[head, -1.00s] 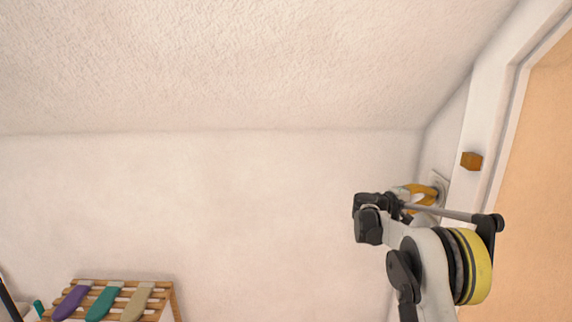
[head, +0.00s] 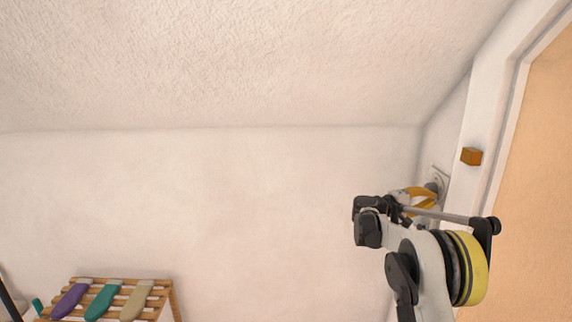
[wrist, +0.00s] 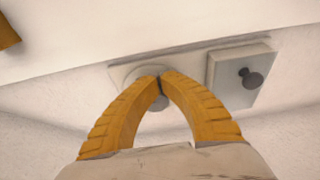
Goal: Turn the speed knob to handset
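A pale round knob (wrist: 131,73) sits on a light wall plate in the wrist view. My gripper (wrist: 161,80) has two yellow ribbed fingers whose tips meet in front of the knob's middle, with a thin dark strip between them. They look shut on the knob's narrow grip, though the tips hide most of it. In the head view my gripper (head: 432,193) reaches the wall fitting beside the door frame. Any markings around the knob are too small to read.
A square grey box with a dark round knob (wrist: 252,79) stands just right of my fingers. An orange-brown block (head: 471,156) sits on the white door frame (head: 488,110). A slatted rack (head: 165,288) with purple, teal and beige items is at lower left.

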